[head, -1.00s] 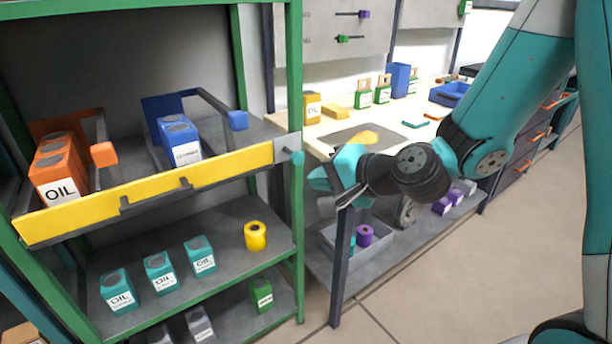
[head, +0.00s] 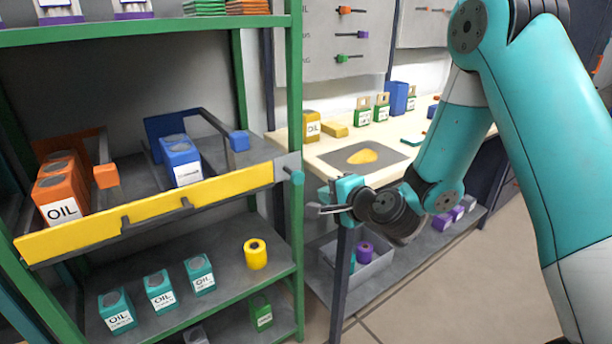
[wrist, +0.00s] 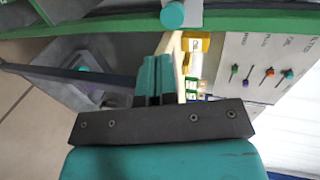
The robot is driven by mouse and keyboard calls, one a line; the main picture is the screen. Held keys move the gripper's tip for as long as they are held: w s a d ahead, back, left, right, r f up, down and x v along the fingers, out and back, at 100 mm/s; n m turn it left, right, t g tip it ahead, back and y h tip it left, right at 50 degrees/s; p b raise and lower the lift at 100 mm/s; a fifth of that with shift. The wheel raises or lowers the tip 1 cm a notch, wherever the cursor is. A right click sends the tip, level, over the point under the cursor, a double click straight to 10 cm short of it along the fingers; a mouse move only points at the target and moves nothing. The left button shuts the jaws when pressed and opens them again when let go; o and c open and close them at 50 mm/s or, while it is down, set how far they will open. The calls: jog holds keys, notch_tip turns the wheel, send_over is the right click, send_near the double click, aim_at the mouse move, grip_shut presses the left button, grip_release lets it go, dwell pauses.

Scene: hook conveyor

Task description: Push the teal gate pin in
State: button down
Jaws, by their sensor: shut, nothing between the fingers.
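The teal gate pin (head: 297,177) sticks out at the right end of the yellow gate bar (head: 150,212), at the grey bracket (head: 285,166) by the green shelf post. My gripper (head: 312,209) is shut and empty, just right of and a little below the pin, with a gap between them. In the wrist view the round teal end of the pin (wrist: 172,15) shows at the top, beyond the shut fingers (wrist: 153,75). How deep the pin sits in its bracket is hard to tell.
Orange oil cans (head: 62,190) and a blue can (head: 181,160) stand behind the yellow bar. Teal cans (head: 117,311) and a yellow roll (head: 255,254) are on the lower shelf. A workbench (head: 335,150) is right of the shelf, close behind my arm.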

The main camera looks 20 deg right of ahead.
aim_at(299, 181)
jog(key=p+x, duration=0.1)
jog(key=x, duration=0.2)
jog(key=p+x, duration=0.1)
jog(key=x, duration=0.1)
jog(key=r+p+x, duration=0.1)
jog(key=x, duration=0.2)
jog(key=shift+w+a, duration=0.15)
jog(key=shift+w, duration=0.4)
